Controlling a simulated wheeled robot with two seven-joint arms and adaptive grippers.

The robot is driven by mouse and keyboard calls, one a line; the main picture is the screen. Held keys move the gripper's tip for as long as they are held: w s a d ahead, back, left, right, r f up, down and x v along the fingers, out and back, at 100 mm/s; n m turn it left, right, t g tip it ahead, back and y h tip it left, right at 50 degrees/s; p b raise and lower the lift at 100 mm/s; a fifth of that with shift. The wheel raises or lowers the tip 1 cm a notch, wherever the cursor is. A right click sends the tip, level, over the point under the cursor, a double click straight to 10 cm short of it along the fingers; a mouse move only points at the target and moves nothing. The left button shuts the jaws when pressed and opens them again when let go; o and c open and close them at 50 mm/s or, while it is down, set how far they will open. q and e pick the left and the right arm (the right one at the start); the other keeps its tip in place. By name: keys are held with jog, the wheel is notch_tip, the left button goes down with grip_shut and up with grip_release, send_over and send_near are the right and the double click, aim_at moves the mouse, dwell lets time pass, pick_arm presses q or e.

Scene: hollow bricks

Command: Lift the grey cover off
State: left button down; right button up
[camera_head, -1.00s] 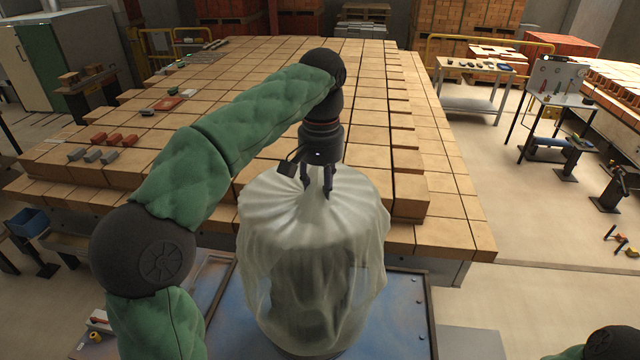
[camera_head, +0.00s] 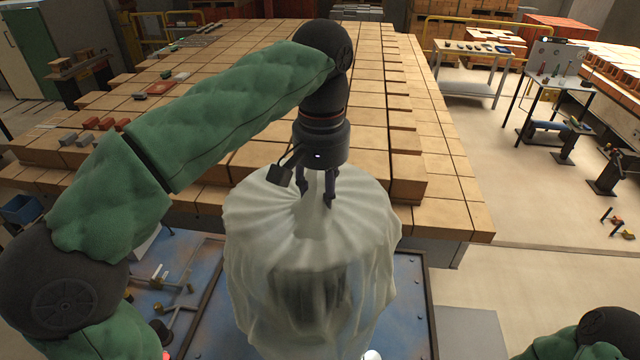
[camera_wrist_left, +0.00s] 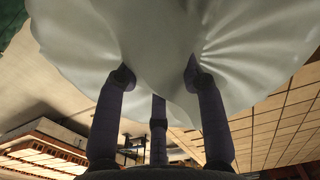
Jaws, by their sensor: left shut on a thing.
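The grey cover (camera_head: 300,255) is a pale, thin, pleated cloth, gathered at its top and hanging in folds over the blue-topped bench. It also fills the upper part of the left wrist view (camera_wrist_left: 170,50). My left gripper (camera_head: 317,192) points down at the middle of the cover's top, its fingers shut on the gathered cloth. In the left wrist view its fingers (camera_wrist_left: 158,90) press into the fabric. A darker shape shows faintly through the cloth, but what it is stays hidden. The cover's lower edge hangs near the picture's bottom. My right gripper is out of view.
The blue bench top (camera_head: 405,300) has a raised dark rim. Small metal parts (camera_head: 180,300) lie on its left side. Behind stands a wide stack of tan bricks (camera_head: 370,130), with loose red and grey bricks at left. Open floor (camera_head: 560,230) lies to the right.

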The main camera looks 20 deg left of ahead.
aim_at(324, 232)
pick_arm(q)
jog(key=shift+s+d+b, duration=0.15)
jog(key=shift+s+d, duration=0.3)
jog(key=shift+s, duration=0.45)
jog(key=shift+s+d+b, duration=0.15)
jog(key=shift+s+d, duration=0.35)
jog(key=shift+s, duration=0.45)
jog(key=shift+s+d+b, duration=0.15)
jog(key=shift+s+d, duration=0.3)
jog(key=shift+s, duration=0.45)
